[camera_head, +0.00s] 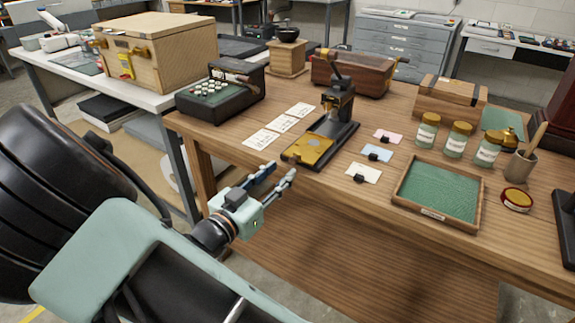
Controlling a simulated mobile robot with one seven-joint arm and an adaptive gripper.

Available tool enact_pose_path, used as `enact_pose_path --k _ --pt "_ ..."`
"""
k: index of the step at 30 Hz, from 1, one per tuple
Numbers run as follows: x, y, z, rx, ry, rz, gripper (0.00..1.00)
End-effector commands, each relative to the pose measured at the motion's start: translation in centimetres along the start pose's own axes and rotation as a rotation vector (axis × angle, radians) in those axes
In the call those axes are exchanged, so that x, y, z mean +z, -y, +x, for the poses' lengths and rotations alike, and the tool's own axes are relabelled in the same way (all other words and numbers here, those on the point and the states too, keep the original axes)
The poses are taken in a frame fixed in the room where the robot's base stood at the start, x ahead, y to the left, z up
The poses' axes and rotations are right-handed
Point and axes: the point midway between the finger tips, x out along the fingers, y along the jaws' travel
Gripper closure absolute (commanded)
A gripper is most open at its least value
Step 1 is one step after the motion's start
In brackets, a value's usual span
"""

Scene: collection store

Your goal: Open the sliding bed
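A small black hand press (338,105) with a lever on top stands on the wooden table. The sliding bed (309,149), a brass-yellow plate in a dark frame, lies low at the press's front end, near the table's front edge. A small dark knob or tab shows at its near edge. My gripper (279,173) is just off the table's front edge, to the lower left of the bed. Its two fingers are apart with nothing between them. It appears not to touch the bed. The exact gap in depth is hard to tell.
Printed cards (283,124) lie left of the press; clipped coloured cards (376,153) and a green-lined tray (439,190) lie right. A black typewriter-like machine (220,94) stands at the table's left end. Jars (458,139) stand farther right. Open space lies before the table's front edge.

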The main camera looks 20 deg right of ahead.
Motion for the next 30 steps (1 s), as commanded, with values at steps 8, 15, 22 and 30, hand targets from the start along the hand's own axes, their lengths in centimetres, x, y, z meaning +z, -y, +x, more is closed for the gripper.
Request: enact_pose_path --k 8,15,22,30 --pt "0.0 0.1 -5.2 -0.003 0.002 0.001 0.68" --pt "0.0 0.0 -6.6 0.000 0.001 0.001 0.68" --pt "0.0 0.0 -6.6 0.000 0.000 0.001 0.68" --pt "-0.2 0.1 -6.1 0.005 0.022 0.019 0.68"
